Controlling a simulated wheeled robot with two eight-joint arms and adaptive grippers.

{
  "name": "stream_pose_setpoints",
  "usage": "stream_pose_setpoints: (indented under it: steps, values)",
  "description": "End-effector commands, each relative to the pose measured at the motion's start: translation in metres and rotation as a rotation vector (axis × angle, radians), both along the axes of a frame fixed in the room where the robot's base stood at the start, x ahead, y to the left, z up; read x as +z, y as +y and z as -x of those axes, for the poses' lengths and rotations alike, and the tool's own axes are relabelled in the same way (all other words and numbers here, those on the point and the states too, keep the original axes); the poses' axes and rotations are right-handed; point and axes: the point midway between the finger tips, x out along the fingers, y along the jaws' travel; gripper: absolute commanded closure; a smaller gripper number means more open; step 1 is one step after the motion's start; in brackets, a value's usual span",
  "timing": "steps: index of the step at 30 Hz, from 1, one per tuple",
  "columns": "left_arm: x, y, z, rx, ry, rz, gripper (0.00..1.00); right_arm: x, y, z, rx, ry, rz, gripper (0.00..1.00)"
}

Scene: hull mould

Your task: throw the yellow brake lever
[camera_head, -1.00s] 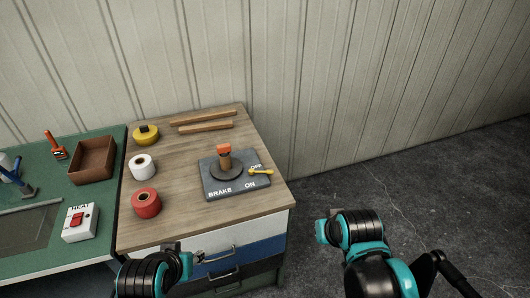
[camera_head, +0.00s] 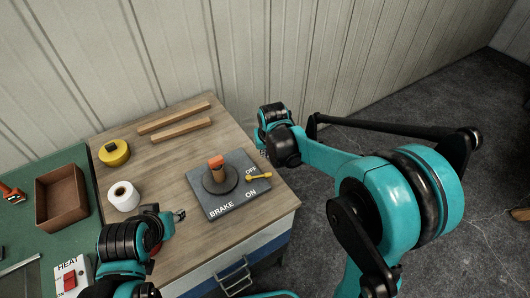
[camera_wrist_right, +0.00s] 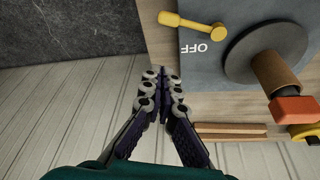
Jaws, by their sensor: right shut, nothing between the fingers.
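The yellow brake lever (camera_head: 258,176) lies on the grey brake panel (camera_head: 228,206), between the OFF and ON labels, pointing towards the panel's right edge. In the right wrist view the lever (camera_wrist_right: 192,24) is at the top, above the OFF label. My right gripper (camera_wrist_right: 161,80) is shut and empty, with its fingertips below the lever in that view and apart from it, beside the panel's edge. In the head view my right wrist hides most of its fingers. My left gripper (camera_head: 179,214) is small at the lower left, near the bench; its jaws are unclear.
A brown post with an orange-red top (camera_head: 216,163) stands on a dark disc on the panel. Wooden strips (camera_head: 180,130), yellow tape (camera_head: 115,153) and a white roll (camera_head: 123,196) lie on the wooden top. A brown box (camera_head: 62,196) stands on the green bench.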

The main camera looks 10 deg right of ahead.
Motion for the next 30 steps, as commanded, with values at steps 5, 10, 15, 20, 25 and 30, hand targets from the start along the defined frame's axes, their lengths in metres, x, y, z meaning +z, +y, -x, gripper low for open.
stream_pose_setpoints:
  steps: [5,10,15,20,25,30]
  values:
    - [-0.018,0.000,0.000,0.000,0.000,0.000,0.60,-0.042,0.000,-0.014,0.000,-0.001,0.000,1.00]
    - [-0.029,0.000,0.000,0.000,0.000,0.000,0.60,-0.067,0.001,-0.018,0.000,-0.001,0.000,1.00]
    - [-0.033,0.000,0.000,0.000,0.000,0.000,0.60,-0.065,0.000,0.007,0.000,-0.001,0.000,1.00]
    - [-0.035,0.000,0.000,0.000,0.000,0.000,0.60,-0.064,-0.001,0.017,0.000,-0.001,0.000,1.00]
    - [-0.035,0.000,0.000,0.000,0.000,0.000,0.60,-0.063,-0.001,0.018,0.000,-0.001,0.000,1.00]
    - [-0.035,0.000,0.000,0.000,0.000,0.000,0.60,-0.063,-0.001,0.018,0.000,-0.001,0.000,1.00]
